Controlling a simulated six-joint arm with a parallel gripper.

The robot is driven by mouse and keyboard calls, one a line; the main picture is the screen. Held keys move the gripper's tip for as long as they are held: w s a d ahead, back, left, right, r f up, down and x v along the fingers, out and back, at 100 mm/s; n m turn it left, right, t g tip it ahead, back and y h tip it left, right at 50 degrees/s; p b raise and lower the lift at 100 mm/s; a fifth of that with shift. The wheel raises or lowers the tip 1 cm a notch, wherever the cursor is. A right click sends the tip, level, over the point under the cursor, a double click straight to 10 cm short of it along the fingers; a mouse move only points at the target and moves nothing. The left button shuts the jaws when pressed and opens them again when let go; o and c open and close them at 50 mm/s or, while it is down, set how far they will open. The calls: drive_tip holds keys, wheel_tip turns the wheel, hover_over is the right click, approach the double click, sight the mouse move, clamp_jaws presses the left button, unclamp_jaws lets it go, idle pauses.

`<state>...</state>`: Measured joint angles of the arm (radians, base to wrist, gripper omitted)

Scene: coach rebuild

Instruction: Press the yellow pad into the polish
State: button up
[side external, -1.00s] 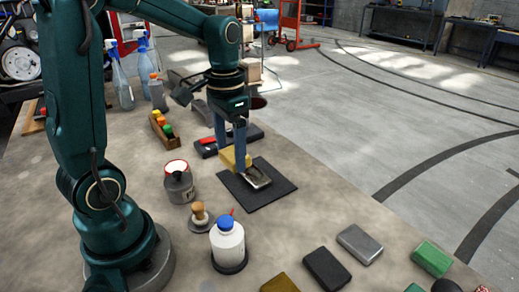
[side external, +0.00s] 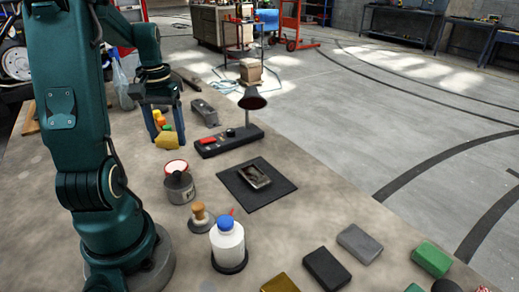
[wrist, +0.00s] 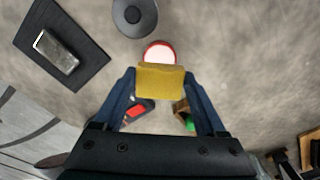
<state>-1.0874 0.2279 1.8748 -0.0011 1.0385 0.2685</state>
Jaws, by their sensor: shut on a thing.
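My gripper (side external: 163,128) is shut on the yellow pad (side external: 167,142) and holds it near the wooden box of bottles. In the wrist view the yellow pad (wrist: 160,82) sits between the two blue fingers. The polish appears to be the white, red-rimmed round top (side external: 176,167) on the grey can (side external: 180,188), in front of the pad in the side view. In the wrist view the red-rimmed white round (wrist: 160,53) shows just beyond the pad, which hides its near part. I see no sign of contact between them.
A metal piece (side external: 256,177) lies on the black mat (side external: 237,186) to the right. A wooden-handled tool (side external: 199,212) and a white blue-capped bottle (side external: 227,243) stand in front of the can. A dark lamp-like stand (side external: 253,103) is behind the mat.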

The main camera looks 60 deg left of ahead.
sight(175, 169)
drive_tip(key=shift+f, duration=2.95)
drive_tip(key=shift+f, duration=0.6)
drive_tip(key=shift+r, duration=3.55)
drive_tip(key=shift+s+d+r, duration=0.1)
drive_tip(key=shift+d+r, duration=0.05)
drive_tip(key=shift+d, duration=0.1)
drive_tip(key=w+d+r+m, duration=0.3)
drive_tip(key=w+d+m, duration=0.1)
drive_tip(key=d, duration=0.6)
drive_tip(key=w+d+r+m, duration=0.4)
drive_tip(key=w+d+m, duration=0.1)
drive_tip(key=d, duration=0.5)
drive_tip(key=shift+w, duration=0.4)
